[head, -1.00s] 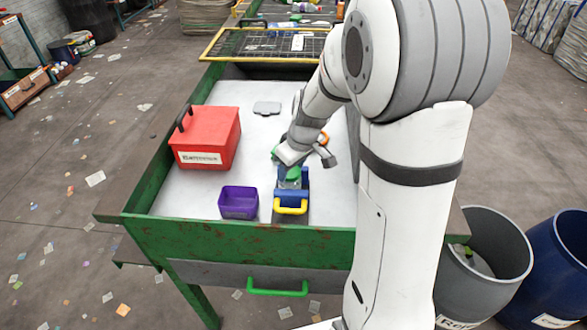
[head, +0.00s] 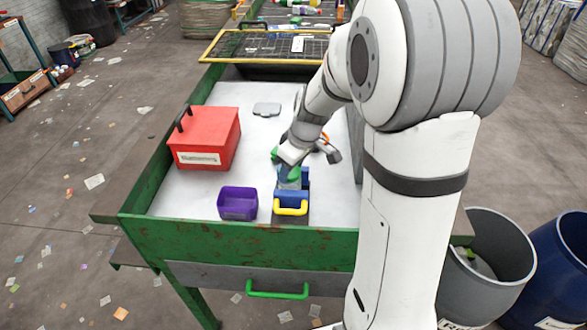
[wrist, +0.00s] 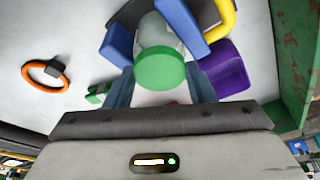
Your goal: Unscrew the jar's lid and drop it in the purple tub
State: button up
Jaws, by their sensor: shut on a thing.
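The jar (wrist: 157,30) is clear with a green lid (wrist: 160,70). It stands in a blue clamp (wrist: 182,25) with a yellow handle, which also shows in the head view (head: 291,208). My gripper (wrist: 160,86) is shut on the lid, with one finger on each side of it. The purple tub (head: 237,212) stands just left of the clamp and looks empty. It also shows in the wrist view (wrist: 230,78).
A red box (head: 205,142) with a dark handle stands at the left of the white surface. A grey flat piece (head: 266,109) lies farther back. An orange ring (wrist: 28,78) lies near the gripper. Green walls (head: 230,240) edge the table. The surface between box and tub is clear.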

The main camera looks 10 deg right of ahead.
jog(key=shift+s+f+n+g+y+b, duration=0.15)
jog(key=shift+n+g+b, duration=0.1)
jog(key=shift+n+b, duration=0.8)
jog(key=shift+w+n+g+y+b, duration=0.2)
jog(key=shift+n+b, duration=0.55)
jog(key=shift+n, duration=0.5)
jog(key=shift+n+g+b, duration=0.65)
jog(key=shift+n+b, duration=0.25)
jog(key=shift+n, duration=1.3)
jog(key=o, duration=1)
jog(key=shift+y, duration=0.25)
jog(key=shift+r, duration=0.2)
